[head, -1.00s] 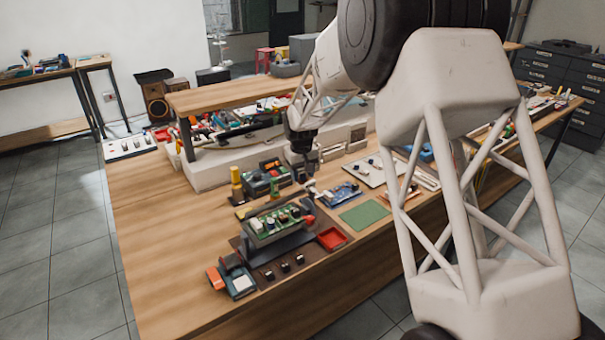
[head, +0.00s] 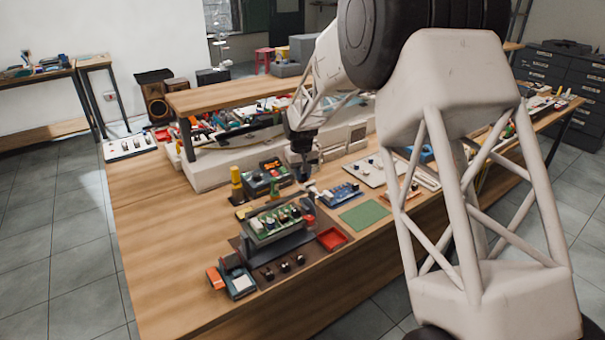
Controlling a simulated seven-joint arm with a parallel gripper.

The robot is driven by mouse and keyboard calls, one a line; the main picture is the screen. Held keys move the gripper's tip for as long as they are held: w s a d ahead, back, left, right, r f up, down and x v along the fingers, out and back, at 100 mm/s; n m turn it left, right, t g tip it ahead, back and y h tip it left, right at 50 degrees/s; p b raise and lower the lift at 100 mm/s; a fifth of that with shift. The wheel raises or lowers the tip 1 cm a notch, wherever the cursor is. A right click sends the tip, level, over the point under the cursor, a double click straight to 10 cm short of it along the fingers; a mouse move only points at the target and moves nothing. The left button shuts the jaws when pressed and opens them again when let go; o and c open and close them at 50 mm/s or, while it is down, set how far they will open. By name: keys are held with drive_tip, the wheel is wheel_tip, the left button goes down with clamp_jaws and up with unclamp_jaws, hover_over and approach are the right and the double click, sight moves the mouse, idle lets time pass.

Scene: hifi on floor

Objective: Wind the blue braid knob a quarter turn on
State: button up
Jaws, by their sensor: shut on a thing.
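My gripper (head: 305,181) points down over the bench, just behind the right end of a raised green board (head: 268,222). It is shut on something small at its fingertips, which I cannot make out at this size. A small dark reddish part (head: 308,206) shows at the board's right end, below the fingertips.
A blue circuit board (head: 340,194) lies right of the gripper, with a green mat (head: 364,214) and a red tray (head: 332,239) nearer the front. A dark device (head: 266,179) and a yellow post (head: 236,183) stand behind the green board. The bench's left front is clear.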

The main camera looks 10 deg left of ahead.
drive_tip(key=m, duration=0.4)
drive_tip(key=shift+m, duration=0.3)
drive_tip(key=m, duration=0.3)
drive_tip(key=shift+m, duration=0.3)
drive_tip(key=m, duration=0.4)
drive_tip(key=shift+w+m, duration=0.1)
drive_tip(key=shift+m, duration=0.2)
drive_tip(key=shift+m+g, duration=0.3)
drive_tip(key=shift+m, duration=1.7)
drive_tip(key=o, duration=0.9)
drive_tip(key=shift+r, duration=0.1)
drive_tip(key=shift+w+a+r, duration=0.1)
drive_tip(key=shift+w+r, duration=0.05)
drive_tip(key=shift+r, duration=3.75)
